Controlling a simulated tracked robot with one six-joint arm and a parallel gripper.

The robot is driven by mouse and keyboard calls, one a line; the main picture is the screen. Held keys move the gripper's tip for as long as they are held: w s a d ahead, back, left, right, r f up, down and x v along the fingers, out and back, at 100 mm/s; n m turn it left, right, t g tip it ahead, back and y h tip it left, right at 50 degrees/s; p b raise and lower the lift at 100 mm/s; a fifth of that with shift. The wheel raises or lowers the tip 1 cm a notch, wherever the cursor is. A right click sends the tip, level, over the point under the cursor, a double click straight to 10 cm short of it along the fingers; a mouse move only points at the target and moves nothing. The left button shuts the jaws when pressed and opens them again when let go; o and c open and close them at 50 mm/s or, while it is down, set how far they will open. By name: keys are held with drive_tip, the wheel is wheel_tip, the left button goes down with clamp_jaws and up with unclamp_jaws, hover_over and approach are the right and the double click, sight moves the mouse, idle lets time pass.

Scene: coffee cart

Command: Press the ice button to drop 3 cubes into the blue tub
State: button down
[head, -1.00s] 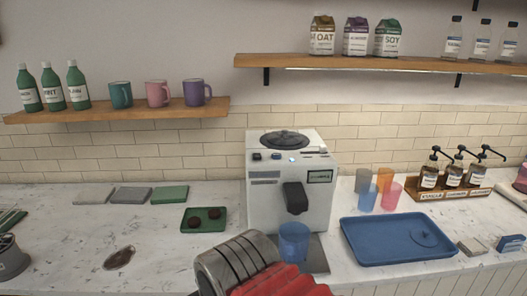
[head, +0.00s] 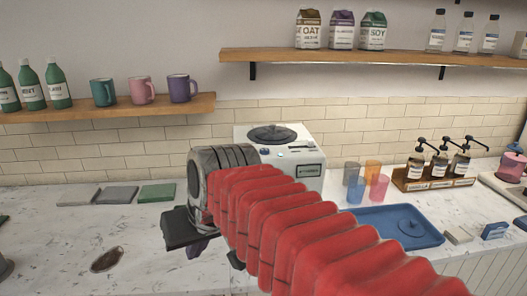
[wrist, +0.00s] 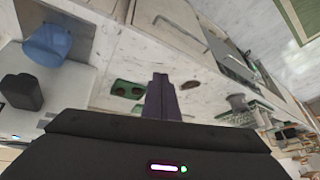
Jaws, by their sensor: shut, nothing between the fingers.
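The white ice machine (head: 310,172) stands on the counter with a round dark lid and small buttons on its sloping top. My arm covers its lower front in the head view. The blue tub (wrist: 50,42) shows in the wrist view at upper left, beside the machine's black spout (wrist: 20,92); it is hidden in the head view. I cannot see any cubes in it. My gripper (wrist: 160,80) is shut and empty, its dark fingers together. In the head view it hangs left of the machine, over the counter, apart from the buttons.
A blue tray (head: 375,215) and several coloured cups (head: 378,187) stand right of the machine.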

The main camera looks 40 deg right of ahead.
drive_tip(key=w+d+r+m, duration=0.2)
drive_tip(key=w+d+r, duration=0.4)
drive_tip(key=w, duration=0.1)
wheel_tip(320, 180, up, 11)
drive_tip(key=m+t, duration=0.3)
drive_tip(key=m, duration=0.2)
hover_over(268, 151)
drive_tip(key=shift+w+r, duration=0.1)
drive_tip(key=shift+r, duration=0.1)
drive_tip(key=shift+a+f, duration=0.1)
drive_tip(key=shift+f, duration=0.05)
drive_tip(key=shift+f, duration=4.25)
drive_tip(key=shift+f, duration=0.9)
drive_tip(key=shift+r, duration=0.95)
